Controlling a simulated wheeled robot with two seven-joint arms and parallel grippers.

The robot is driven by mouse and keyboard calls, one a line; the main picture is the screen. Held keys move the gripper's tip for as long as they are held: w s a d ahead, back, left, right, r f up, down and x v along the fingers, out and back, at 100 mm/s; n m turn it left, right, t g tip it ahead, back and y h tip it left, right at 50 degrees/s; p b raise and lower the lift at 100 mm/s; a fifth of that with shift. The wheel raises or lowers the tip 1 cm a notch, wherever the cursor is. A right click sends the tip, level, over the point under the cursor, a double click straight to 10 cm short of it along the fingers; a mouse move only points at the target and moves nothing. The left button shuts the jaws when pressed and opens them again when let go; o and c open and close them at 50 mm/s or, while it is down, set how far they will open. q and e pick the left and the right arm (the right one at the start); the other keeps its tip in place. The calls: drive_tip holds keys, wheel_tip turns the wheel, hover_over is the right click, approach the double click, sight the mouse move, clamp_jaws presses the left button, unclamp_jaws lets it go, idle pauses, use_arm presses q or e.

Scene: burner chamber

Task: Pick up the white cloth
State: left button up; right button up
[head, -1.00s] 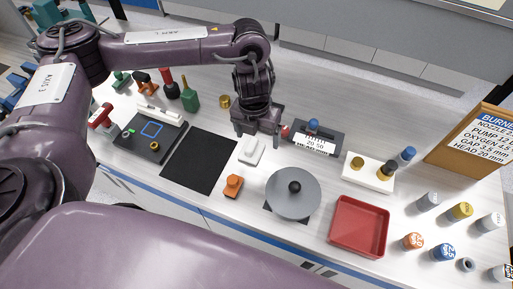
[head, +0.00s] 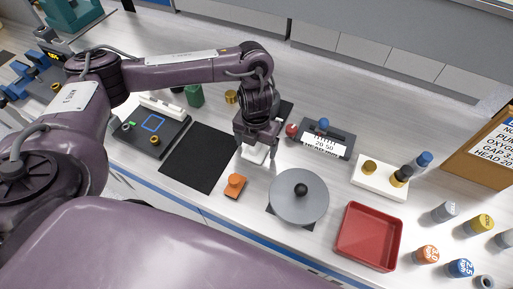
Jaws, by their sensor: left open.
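The white cloth (head: 254,154) is a small folded white piece on the bench, between the black mat and the grey disc. My left gripper (head: 258,146) is right above it, pointing down, with its jaws open. The fingers cover part of the cloth, and I cannot tell whether they touch it. My right gripper is not in view.
Close by are the black mat (head: 199,160), an orange block with a knob (head: 235,185), the grey disc (head: 313,204) with a black knob, and a dial unit (head: 330,140). A red tray (head: 369,236) and several labelled cylinders stand to the right.

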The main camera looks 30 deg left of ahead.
use_arm(q)
drive_tip(key=shift+f, duration=0.2)
drive_tip(key=c, duration=1.1)
drive_tip(key=shift+r, duration=0.1)
